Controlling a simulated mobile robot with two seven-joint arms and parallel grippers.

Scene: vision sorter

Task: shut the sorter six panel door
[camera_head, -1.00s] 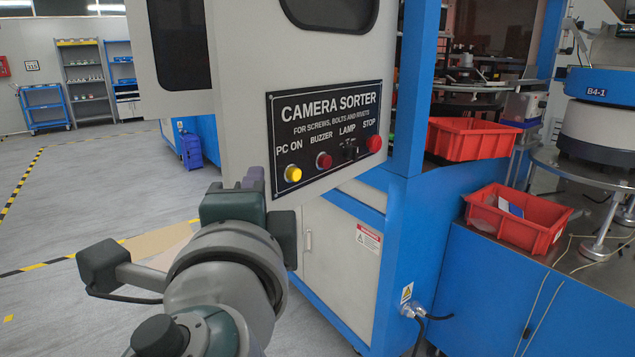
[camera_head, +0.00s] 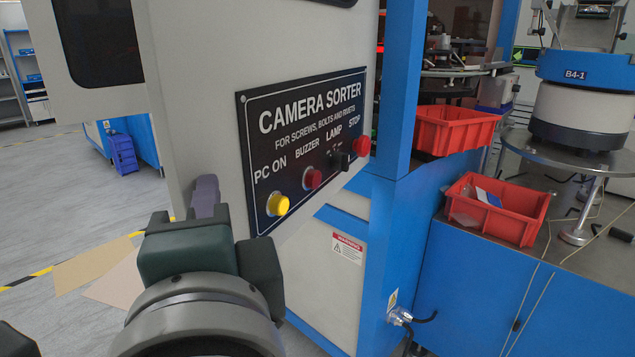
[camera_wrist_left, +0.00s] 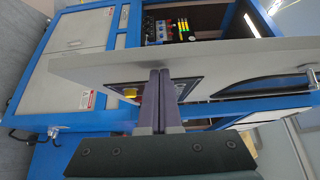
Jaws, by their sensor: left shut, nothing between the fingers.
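The sorter's panel door (camera_head: 215,60) is the pale grey panel with the black CAMERA SORTER sign (camera_head: 305,145) and several buttons. It stands open, swung out from the blue-framed cabinet. My right gripper is out of view.
Two red bins (camera_head: 455,130) (camera_head: 497,210) stand to the right, by a round feeder (camera_head: 582,95) marked B4-1. A blue cabinet (camera_head: 460,275) fills the lower right. Open floor (camera_head: 60,180) with yellow-black tape lies to the left.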

